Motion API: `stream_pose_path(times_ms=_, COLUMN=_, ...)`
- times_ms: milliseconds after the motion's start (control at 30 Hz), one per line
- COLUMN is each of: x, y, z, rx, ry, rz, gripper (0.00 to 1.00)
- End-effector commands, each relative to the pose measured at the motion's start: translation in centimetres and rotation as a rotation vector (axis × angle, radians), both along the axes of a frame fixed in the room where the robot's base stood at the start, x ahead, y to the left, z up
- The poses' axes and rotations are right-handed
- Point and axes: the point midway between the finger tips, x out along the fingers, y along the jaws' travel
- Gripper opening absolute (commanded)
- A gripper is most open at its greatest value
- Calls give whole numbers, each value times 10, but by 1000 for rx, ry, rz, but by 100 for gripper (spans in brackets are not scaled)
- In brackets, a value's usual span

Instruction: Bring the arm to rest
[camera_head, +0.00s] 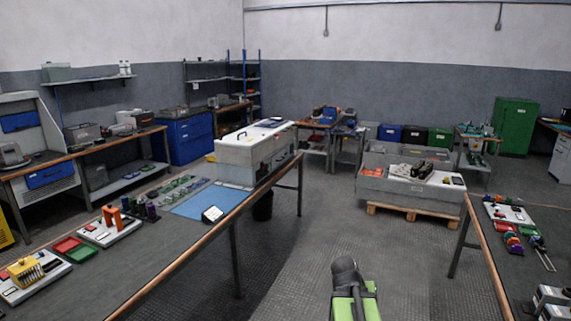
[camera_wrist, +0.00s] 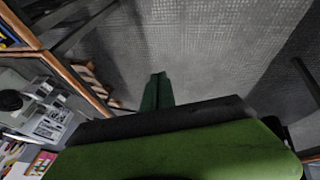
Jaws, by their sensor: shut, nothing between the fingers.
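My gripper (camera_wrist: 158,76) shows in the wrist view as two dark green fingers pressed together, with nothing between them. It points over bare grey floor, clear of the furniture. The broad green and black body of my gripper fills the lower part of that view. In the head view, part of my arm (camera_head: 352,292), green with a dark rounded top, stands at the bottom centre, over the aisle between two benches. The gripper's fingers cannot be made out in the head view.
A long bench (camera_head: 150,256) with trays and parts runs along the left. Another bench (camera_head: 481,247) stands at the right. A grey crate (camera_head: 400,193) sits on a wooden pallet (camera_head: 411,212) ahead. The floor (camera_head: 318,228) between is clear.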

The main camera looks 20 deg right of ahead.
Motion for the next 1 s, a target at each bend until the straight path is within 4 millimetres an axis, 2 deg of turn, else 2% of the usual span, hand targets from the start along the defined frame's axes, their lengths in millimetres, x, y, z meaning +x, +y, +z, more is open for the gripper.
stream_pose_path(times_ms=33, x=20, y=42, z=4, rx=29, ry=7, rz=72, gripper=0)
stream_pose_path(times_ms=67, x=29, y=67, z=5, rx=48, ry=14, rz=115, gripper=0)
stream_pose_path(times_ms=100, x=40, y=101, z=4, rx=76, ry=24, rz=171, gripper=0)
stream_pose_path(times_ms=167, x=51, y=152, z=4, rx=121, ry=45, rz=257, gripper=0)
stream_pose_path(times_ms=200, x=55, y=185, z=4, rx=152, ry=61, rz=312, gripper=0)
stream_pose_path(times_ms=300, x=55, y=258, z=2, rx=233, ry=109, rz=432, gripper=0)
stream_pose_path(times_ms=400, x=45, y=306, z=-1, rx=319, ry=163, rz=521, gripper=0)
stream_pose_path(times_ms=533, x=24, y=328, z=-6, rx=442, ry=240, rz=590, gripper=0)
stream_pose_path(times_ms=1000, x=21, y=326, z=-6, rx=441, ry=254, rz=609, gripper=0)
